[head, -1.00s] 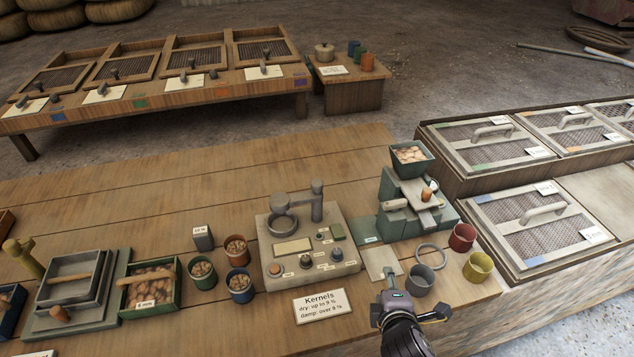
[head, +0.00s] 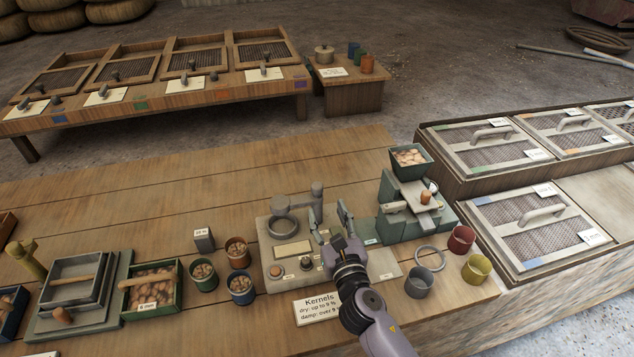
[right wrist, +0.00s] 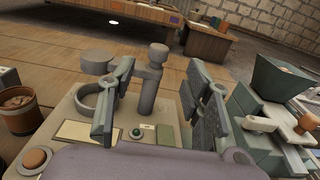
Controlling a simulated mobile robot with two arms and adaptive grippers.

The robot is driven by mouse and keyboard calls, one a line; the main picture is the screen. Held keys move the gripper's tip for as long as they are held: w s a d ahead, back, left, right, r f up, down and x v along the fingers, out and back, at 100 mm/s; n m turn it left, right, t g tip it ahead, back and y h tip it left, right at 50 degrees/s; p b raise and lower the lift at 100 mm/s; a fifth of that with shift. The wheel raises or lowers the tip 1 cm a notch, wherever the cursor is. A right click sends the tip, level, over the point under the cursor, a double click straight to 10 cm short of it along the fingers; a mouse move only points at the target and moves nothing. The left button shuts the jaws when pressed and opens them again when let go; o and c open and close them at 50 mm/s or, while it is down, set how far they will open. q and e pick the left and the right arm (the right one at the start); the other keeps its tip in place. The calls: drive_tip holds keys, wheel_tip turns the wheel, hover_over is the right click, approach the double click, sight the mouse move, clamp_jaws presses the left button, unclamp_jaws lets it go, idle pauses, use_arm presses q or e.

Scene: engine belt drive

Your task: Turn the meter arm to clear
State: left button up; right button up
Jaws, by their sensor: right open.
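The meter (head: 264,232) is a beige box on the bench, with a grey ring cup (head: 283,228), buttons and a grey post. The grey meter arm (head: 299,191) runs left from the post's top, and its round end sits above and behind the ring cup. In the right wrist view the post's knob (right wrist: 158,54) stands upright between my fingers, with the arm's round end (right wrist: 97,61) left of them. My right gripper (head: 327,212) is open and empty over the meter's right side; contact with the post cannot be told. My left gripper is not in view.
A green cracker with a hopper (head: 410,158) stands close to the right. Small cups, including a grey cup (head: 419,284), flank the meter. A Kernels card (head: 318,303) lies in front, partly covered by my arm. The bench behind is clear.

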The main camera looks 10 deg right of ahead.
sight(318, 190)
drive_tip(key=w, duration=1)
drive_tip(key=shift+w+a, duration=0.15)
drive_tip(key=shift+w, duration=0.1)
drive_tip(key=shift+c, duration=0.5)
clamp_jaws()
